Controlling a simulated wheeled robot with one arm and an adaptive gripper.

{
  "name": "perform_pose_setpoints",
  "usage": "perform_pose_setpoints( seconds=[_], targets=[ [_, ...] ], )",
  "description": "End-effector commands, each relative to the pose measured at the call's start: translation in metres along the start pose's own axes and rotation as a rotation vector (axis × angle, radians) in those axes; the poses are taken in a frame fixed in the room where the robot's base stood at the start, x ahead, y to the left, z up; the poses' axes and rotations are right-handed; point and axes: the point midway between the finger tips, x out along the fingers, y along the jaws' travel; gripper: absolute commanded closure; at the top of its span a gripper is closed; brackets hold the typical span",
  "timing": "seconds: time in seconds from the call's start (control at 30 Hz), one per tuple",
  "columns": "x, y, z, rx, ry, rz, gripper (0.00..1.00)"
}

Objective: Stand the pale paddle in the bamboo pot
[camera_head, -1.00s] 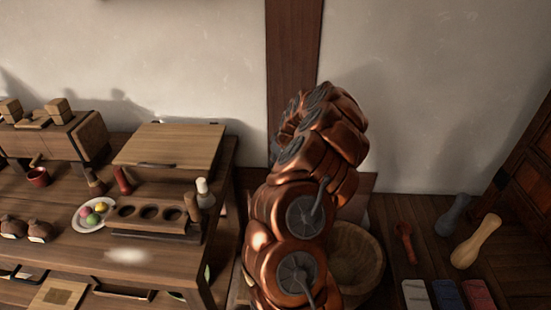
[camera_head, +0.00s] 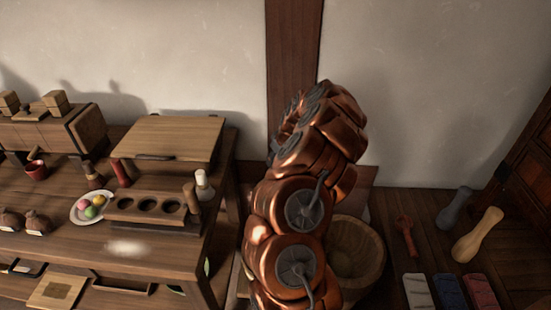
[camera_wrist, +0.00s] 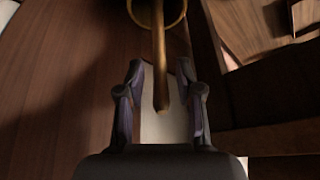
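In the wrist view my gripper (camera_wrist: 160,75) is open. A slim golden-brown stick (camera_wrist: 159,60) lies between its fingers in the picture, with visible gaps on both sides. The stick's far end reaches into a round pot with a tan rim (camera_wrist: 179,22) at the top edge; this looks like the bamboo pot, but only part shows. I cannot tell whether the stick is the paddle's handle. A pale patch shows behind the stick's near end. In the head view my copper arm hides the gripper, and I cannot make out the pale paddle there.
A wooden table (camera_head: 65,243) at left holds a three-hole block (camera_head: 149,210), a plate of coloured balls, small bottles and a slatted lid-like board (camera_head: 170,138). A wooden tub (camera_head: 372,235) stands beside my arm. Pestle-like pieces (camera_head: 477,235) and three coloured slabs lie at right.

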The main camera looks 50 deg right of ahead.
Motion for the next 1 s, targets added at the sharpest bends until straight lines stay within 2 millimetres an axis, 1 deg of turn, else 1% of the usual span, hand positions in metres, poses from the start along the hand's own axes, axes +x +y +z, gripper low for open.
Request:
perform_pose_setpoints(
  seconds=[0.33, 0.47, 0.57, 0.67, 1.0],
  targets=[
    [-0.001, 0.0, 0.0, 0.0, 0.0, 0.0, 0.57],
    [-0.008, 0.0, -0.001, 0.001, 0.002, 0.0, 0.57],
    [-0.018, 0.0, -0.001, -0.001, 0.001, -0.001, 0.57],
    [-0.033, 0.0, 0.001, 0.0, 0.0, -0.001, 0.57],
    [-0.09, 0.001, -0.001, 0.0, 0.003, 0.002, 0.57]
  ],
)
